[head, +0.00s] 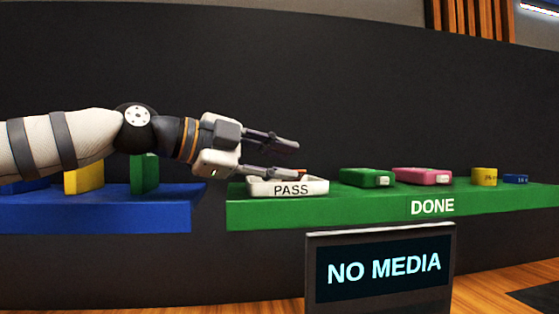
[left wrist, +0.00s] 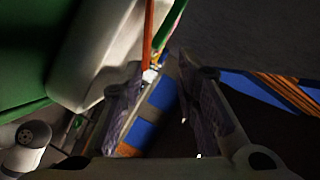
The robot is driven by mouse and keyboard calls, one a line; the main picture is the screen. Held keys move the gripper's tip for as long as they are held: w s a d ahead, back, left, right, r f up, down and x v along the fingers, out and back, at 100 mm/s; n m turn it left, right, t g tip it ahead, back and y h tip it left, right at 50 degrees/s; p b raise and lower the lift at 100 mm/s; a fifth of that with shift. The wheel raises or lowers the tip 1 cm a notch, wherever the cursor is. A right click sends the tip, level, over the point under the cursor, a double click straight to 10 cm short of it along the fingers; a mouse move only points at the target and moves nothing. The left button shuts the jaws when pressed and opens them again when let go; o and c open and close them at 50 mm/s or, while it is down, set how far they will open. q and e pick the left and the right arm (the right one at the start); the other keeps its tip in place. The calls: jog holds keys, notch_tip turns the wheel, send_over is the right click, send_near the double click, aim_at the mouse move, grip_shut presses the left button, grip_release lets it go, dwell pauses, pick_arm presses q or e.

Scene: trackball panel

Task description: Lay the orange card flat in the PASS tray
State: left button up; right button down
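The white PASS tray (head: 318,187) stands at the left part of the green DONE shelf. My left gripper (head: 296,160) is open, its fingers one above the other, over the tray; the lower finger is close to the tray's rim. A small piece of the orange card (head: 301,173) shows at the lower fingertip, just above the rim. In the left wrist view the card is a thin orange strip (left wrist: 149,35) alongside the white tray (left wrist: 100,50), by the tip of one finger. The fingers (left wrist: 158,85) stand apart there. Most of the card is hidden, so I cannot tell whether it lies flat.
Green (head: 366,178) and pink (head: 422,176) trays, then yellow (head: 484,177) and blue (head: 515,179) pieces, stand further right on the green shelf (head: 330,209). A blue shelf (head: 95,213) holds upright yellow and green pieces. A NO MEDIA screen (head: 384,268) stands in front.

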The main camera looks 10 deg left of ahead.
pick_arm(q)
jog(key=v, duration=1.2)
jog(key=shift+f, duration=0.1)
